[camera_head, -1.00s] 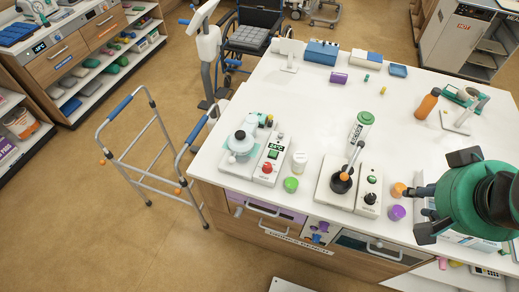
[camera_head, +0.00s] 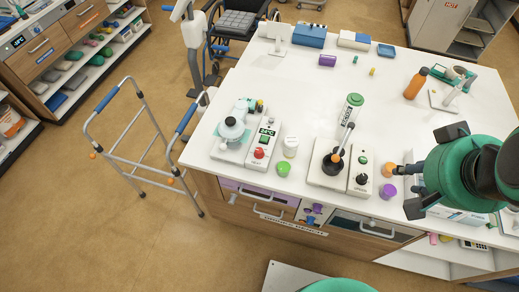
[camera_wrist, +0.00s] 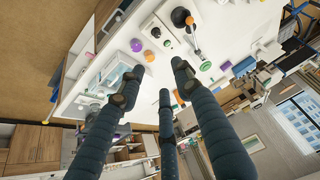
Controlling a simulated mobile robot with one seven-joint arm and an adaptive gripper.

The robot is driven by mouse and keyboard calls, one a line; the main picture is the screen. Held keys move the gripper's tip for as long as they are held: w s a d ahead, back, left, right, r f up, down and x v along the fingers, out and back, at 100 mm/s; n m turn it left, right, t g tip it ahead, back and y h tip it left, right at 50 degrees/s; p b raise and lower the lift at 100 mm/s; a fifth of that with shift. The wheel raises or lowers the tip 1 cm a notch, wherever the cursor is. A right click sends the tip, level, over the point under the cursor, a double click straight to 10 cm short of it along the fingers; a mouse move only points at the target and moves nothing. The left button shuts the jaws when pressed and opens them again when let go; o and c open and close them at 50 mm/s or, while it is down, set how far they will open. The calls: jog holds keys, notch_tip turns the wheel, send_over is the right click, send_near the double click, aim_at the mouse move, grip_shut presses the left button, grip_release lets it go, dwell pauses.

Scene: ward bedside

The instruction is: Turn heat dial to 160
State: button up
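Two candidate dials show on the bench; no dial scale is readable. A black knob (camera_head: 362,179) sits under a green button on the white control box beside a black bowl with a rod (camera_head: 334,163). A red knob (camera_head: 259,153) sits below a green display reading about 24°C on another white unit, further left. My gripper (camera_head: 425,172) is at the bench's right front, right of the black knob and apart from both knobs. The wrist view shows its dark fingers (camera_wrist: 152,82) spread with nothing between them.
An orange cup (camera_head: 388,170) and purple cup (camera_head: 388,191) stand between my gripper and the black knob. A white jar (camera_head: 290,147) and green cup (camera_head: 283,169) stand left. A walking frame (camera_head: 140,140) stands on the floor at left.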

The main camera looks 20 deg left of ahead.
jog(key=shift+o, duration=0.6)
jog(key=w+a+f+n+g, duration=0.1)
jog(key=w+a+n+g, duration=0.1)
jog(key=w+a+n, duration=0.55)
jog(key=n+g, duration=0.4)
jog(key=n, duration=1)
send_over(259, 150)
notch_tip(259, 150, down, 21)
jog(key=shift+m, duration=0.25)
jog(key=shift+f, duration=0.1)
notch_tip(259, 150, down, 14)
jog(key=shift+r+b, duration=0.25)
jog(key=shift+b, duration=0.85)
